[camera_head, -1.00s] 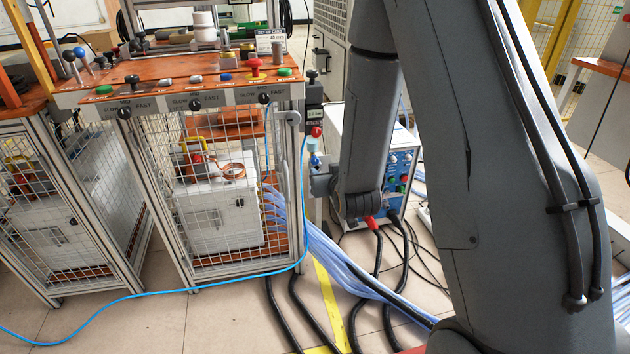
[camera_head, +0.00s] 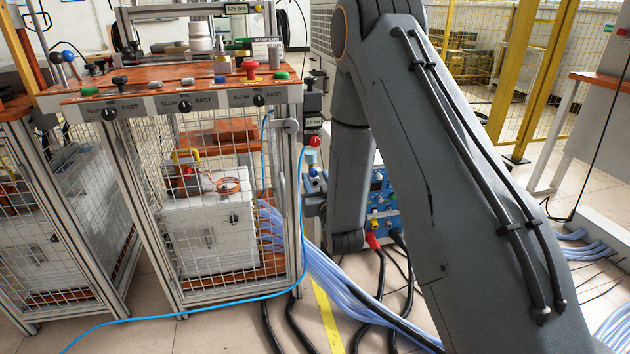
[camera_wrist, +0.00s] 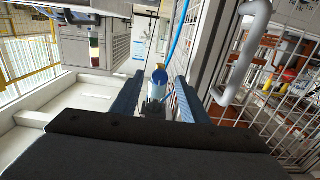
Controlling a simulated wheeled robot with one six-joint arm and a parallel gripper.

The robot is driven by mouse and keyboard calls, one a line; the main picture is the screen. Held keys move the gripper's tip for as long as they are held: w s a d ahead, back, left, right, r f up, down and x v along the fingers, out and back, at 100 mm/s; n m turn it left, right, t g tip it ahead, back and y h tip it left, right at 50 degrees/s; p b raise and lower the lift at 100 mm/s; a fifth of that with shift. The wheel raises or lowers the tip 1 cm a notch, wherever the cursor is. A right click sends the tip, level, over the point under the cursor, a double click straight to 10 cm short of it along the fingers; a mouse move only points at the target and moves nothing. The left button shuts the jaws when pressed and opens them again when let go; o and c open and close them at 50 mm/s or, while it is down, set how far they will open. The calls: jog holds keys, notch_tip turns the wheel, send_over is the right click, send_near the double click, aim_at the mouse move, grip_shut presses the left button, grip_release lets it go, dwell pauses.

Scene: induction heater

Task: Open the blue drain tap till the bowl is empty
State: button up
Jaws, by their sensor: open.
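The blue drain tap (camera_head: 313,172) sits under the small clear bowl (camera_head: 311,158) on the cage's right post. In the wrist view the round blue tap (camera_wrist: 159,76) shows in the gap between my fingers, with the pale, see-through bowl (camera_wrist: 158,92) close by it. My gripper (camera_head: 315,193) is just below the tap in the head view, partly hidden by my own arm. In the wrist view my gripper (camera_wrist: 159,82) is open, one dark finger on each side, with no clear contact. The bowl's liquid level is too small to read.
A red knob (camera_head: 314,141) and a gauge box (camera_head: 313,119) sit above the bowl. The mesh cage (camera_head: 215,210) stands at the left, with a grey handle (camera_wrist: 243,55) near my right finger. A blue hose (camera_head: 303,215) runs down the post. A blue-fronted unit (camera_head: 382,205) stands behind my arm.

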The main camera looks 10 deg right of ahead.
jog(key=shift+w, duration=0.4)
grip_shut()
